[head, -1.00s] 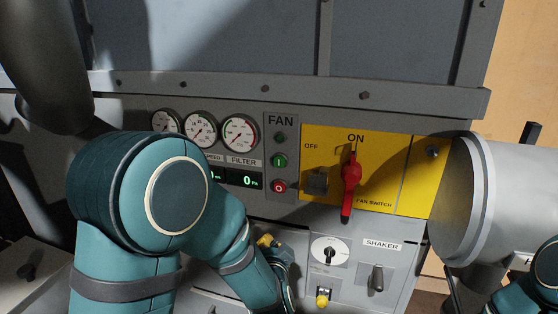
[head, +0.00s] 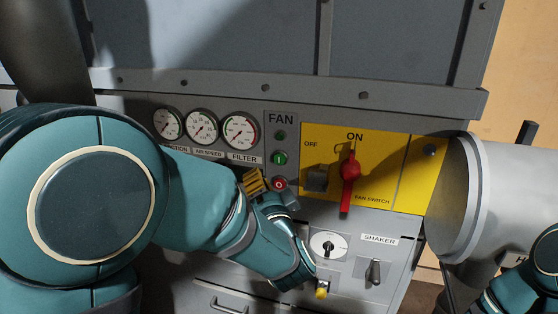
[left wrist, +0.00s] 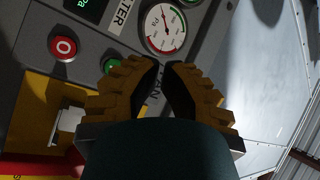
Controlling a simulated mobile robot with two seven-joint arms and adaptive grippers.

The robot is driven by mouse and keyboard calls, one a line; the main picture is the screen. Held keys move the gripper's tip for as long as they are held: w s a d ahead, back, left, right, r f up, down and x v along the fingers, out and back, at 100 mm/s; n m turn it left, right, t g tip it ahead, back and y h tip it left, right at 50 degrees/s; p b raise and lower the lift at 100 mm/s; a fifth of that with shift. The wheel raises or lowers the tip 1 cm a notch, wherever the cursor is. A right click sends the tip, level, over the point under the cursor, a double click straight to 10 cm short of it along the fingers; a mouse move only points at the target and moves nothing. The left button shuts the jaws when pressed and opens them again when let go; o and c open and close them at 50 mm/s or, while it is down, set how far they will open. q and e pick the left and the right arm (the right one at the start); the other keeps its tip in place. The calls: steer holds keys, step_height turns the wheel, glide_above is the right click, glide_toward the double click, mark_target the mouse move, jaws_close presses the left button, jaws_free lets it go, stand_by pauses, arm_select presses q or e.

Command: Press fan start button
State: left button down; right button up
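The green fan start button (head: 279,158) sits on the grey FAN panel (head: 294,200), between a small green lamp (head: 280,136) above and the red stop button (head: 280,183) below. My left gripper (head: 254,181) is just left of the red button and a little below the green one, in front of the panel. Its yellow ribbed fingers look shut, with nothing between them. In the left wrist view the green button (left wrist: 110,64) shows partly behind the left finger, and the red button (left wrist: 65,46) is clear. I see no contact with the green button. My right gripper is out of view.
Three dials, one of them the filter gauge (head: 240,131), lie left of the buttons. A yellow switch plate (head: 385,185) with a red handle (head: 349,170) is on the right. A knob (head: 328,245) and shaker switch (head: 373,270) sit below. A grey cylinder (head: 490,195) juts out at right.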

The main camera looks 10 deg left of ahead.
mark_target(280, 159)
arm_select(q)
steer(key=shift+w+d+b, duration=0.1)
steer(key=shift+w+b, duration=0.2)
steer(key=shift+w, duration=3.85)
steer(key=shift+w, duration=0.1)
steer(key=shift+w+p, duration=0.3)
steer(key=shift+w, duration=0.05)
steer(key=shift+w, duration=0.45)
steer(key=shift+s, duration=0.1)
steer(key=shift+s+p, duration=0.4)
steer(key=shift+s, duration=0.4)
